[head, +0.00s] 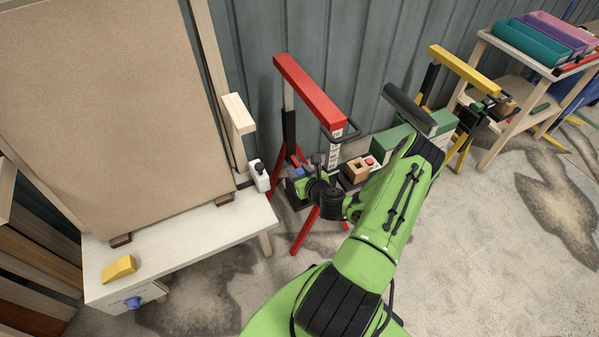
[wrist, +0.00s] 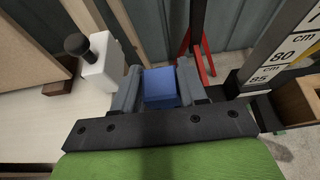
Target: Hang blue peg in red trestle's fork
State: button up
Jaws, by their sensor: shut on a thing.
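The blue peg (wrist: 160,88) sits between the two fingers of my gripper (wrist: 158,92) in the wrist view, and the gripper is shut on it. In the head view, a small bit of the blue peg (head: 297,172) shows at my gripper (head: 296,180), low beside the red trestle's legs. The red trestle (head: 308,92) stands against the wall. A dark fork (head: 346,132) sticks out at the near end of its top beam. My gripper and the peg are lower than this fork and to its left, apart from it.
A yellow trestle (head: 463,70) stands farther right.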

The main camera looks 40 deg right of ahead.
jog(key=shift+f+b, duration=0.85)
jog(key=shift+f, duration=0.4)
jog(key=o, duration=1.1)
jog(key=shift+o, duration=0.2)
jog(key=p+v, duration=0.7)
jog(key=v, duration=0.8)
jog(key=shift+s+a+r+p, duration=0.15)
jog(key=shift+s+r+p, duration=0.1)
jog(key=shift+s+p, duration=0.1)
